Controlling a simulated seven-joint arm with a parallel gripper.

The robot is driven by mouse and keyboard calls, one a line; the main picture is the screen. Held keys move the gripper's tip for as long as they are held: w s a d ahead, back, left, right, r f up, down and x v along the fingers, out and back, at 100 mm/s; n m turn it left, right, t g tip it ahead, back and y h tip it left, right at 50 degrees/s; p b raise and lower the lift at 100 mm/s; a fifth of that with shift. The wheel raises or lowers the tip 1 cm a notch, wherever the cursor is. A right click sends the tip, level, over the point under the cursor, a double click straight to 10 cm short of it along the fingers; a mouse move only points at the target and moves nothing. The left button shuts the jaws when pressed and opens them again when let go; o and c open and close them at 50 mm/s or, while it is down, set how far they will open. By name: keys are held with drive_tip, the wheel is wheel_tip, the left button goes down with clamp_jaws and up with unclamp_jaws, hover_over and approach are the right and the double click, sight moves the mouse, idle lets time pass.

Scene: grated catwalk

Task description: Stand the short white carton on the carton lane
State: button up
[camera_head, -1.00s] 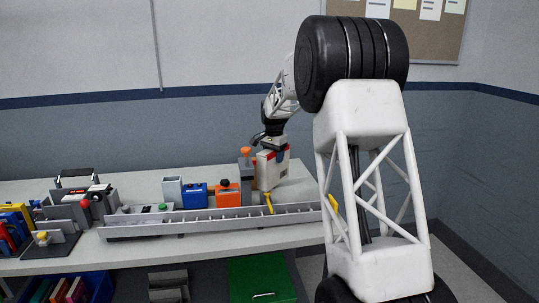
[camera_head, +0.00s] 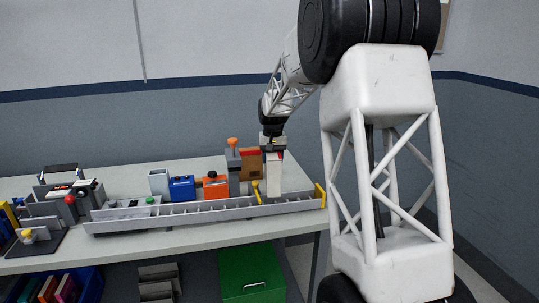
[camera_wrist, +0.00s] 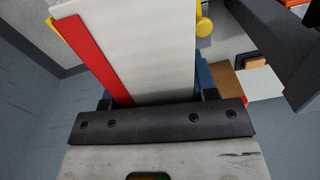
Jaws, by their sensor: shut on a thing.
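The short white carton (camera_head: 275,178) hangs upright under my gripper (camera_head: 273,150), which is shut on its top. The carton lane (camera_head: 170,219) is the long grey rail along the table's front. The carton is over the lane's right part, between two yellow posts (camera_head: 255,190) (camera_head: 320,195). I cannot tell whether its base touches the lane. In the wrist view, the carton's white face (camera_wrist: 150,50) and red side strip (camera_wrist: 88,55) extend from my gripper (camera_wrist: 160,115); its far end is cut off.
A brown box with a red top (camera_head: 250,165) stands close behind the carton, beside a grey block with an orange knob (camera_head: 233,155). An orange block (camera_head: 215,187) and a blue block (camera_head: 182,188) stand further left. A green bin (camera_head: 252,275) is below the table.

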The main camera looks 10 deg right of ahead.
sight(268, 156)
drive_tip(key=shift+m, duration=0.4)
drive_tip(key=shift+s+a+f, duration=0.1)
drive_tip(key=shift+s+a, duration=0.4)
drive_tip(key=shift+s, duration=0.25)
drive_tip(key=shift+s+a+r, duration=0.1)
drive_tip(key=shift+s+a, duration=0.35)
drive_tip(key=shift+s, duration=0.3)
drive_tip(key=shift+s+a+f, duration=0.1)
drive_tip(key=shift+s+a, duration=0.4)
drive_tip(key=shift+s, duration=0.25)
drive_tip(key=s+a+r+m, duration=0.1)
drive_tip(key=s+a+m, duration=0.4)
drive_tip(key=a+m, duration=0.3)
drive_tip(key=s+a+r+m, duration=0.1)
drive_tip(key=s+a+m, duration=0.35)
drive_tip(key=a, duration=0.45)
drive_tip(key=w+a+m, duration=0.3)
drive_tip(key=w+a, duration=0.9)
drive_tip(key=a, duration=0.1)
drive_tip(key=shift+a, duration=0.3)
